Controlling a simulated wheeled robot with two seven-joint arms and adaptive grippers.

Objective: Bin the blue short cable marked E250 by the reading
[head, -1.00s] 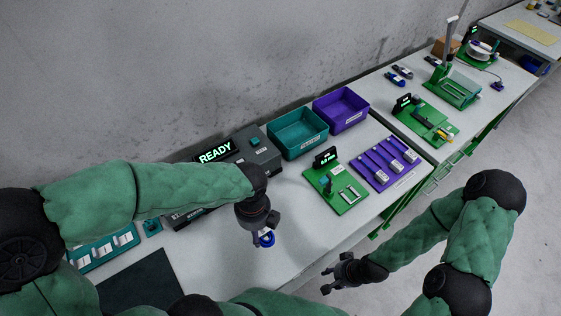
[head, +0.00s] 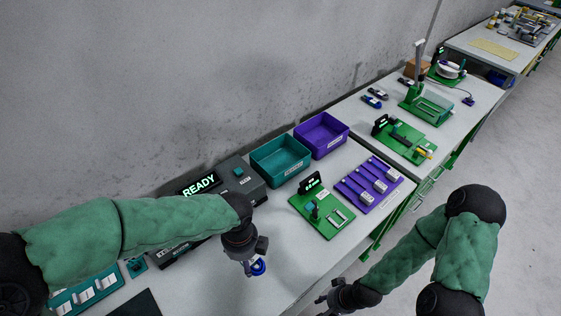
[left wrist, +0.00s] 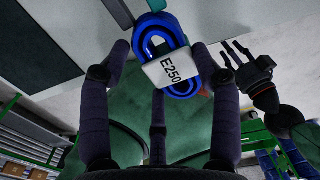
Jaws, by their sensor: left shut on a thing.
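My left gripper (head: 246,256) is shut on a coiled blue cable (head: 259,268) and holds it above the white bench, in front of the READY unit. In the left wrist view the blue cable (left wrist: 180,85) sits between the fingers, and its white tag (left wrist: 170,68) reads E250. A teal bin (head: 279,170) and a purple bin (head: 321,145) stand at the back of the bench, apart from the gripper; both look empty. My right gripper (head: 334,298) is empty beyond the bench's front edge; its fingers are spread in the left wrist view (left wrist: 238,52).
The dark unit with a lit READY display (head: 198,184) stands against the wall. A green fixture (head: 325,218) with a small display, too small to read, and a purple rack (head: 366,196) lie right of the gripper. Bare bench (head: 285,245) lies between.

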